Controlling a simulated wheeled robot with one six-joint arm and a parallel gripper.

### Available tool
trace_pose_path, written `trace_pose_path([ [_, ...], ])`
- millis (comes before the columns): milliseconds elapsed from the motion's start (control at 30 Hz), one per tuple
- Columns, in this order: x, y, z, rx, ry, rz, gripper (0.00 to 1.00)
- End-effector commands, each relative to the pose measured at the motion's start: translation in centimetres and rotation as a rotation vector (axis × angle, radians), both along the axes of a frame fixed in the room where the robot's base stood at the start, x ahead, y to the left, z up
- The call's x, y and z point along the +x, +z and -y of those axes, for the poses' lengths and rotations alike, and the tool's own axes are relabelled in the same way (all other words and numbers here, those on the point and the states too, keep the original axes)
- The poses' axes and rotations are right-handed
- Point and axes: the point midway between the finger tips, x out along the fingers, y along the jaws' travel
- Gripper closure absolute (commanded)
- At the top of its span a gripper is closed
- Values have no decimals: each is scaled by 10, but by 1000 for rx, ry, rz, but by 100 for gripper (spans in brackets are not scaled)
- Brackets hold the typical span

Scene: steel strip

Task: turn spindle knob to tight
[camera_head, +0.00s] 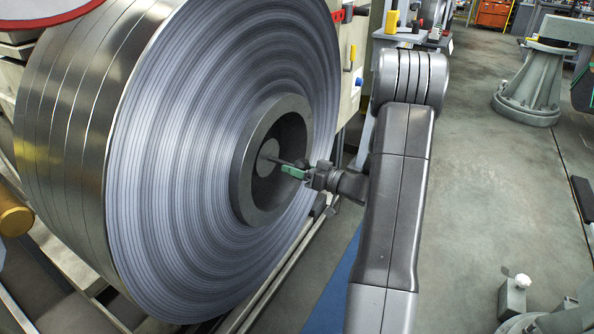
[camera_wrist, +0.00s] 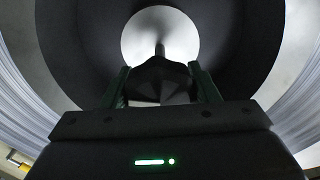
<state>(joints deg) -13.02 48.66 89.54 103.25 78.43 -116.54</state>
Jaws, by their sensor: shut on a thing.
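The spindle knob (camera_wrist: 162,80) is a dark, faceted piece at the middle of the wrist view. Behind it a thin shaft (camera_wrist: 160,50) runs to a pale round disc (camera_wrist: 150,28) inside the dark hub. My gripper (camera_head: 291,171) has green fingers, one on each side of the knob, and is shut on it. In the head view the gripper reaches in from the right at the mouth of the dark hub ring (camera_head: 243,185). The shaft shows there between the disc and the fingers. The knob itself is mostly hidden by the fingers, and its setting cannot be read.
The large steel strip coil (camera_head: 170,150) surrounds the hub closely. A pale machine housing with a yellow handle (camera_head: 351,57) and a blue button (camera_head: 358,83) stands behind it. Open grey floor (camera_head: 490,190) lies to the right, with a pedestal base (camera_head: 530,85) farther back.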

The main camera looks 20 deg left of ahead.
Motion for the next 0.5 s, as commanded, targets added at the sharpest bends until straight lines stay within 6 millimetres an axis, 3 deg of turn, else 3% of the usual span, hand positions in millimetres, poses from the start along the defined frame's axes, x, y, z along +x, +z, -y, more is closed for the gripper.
trace_pose_path([
  [500, -1, -2, 0, 33, 0, -430, 68],
])
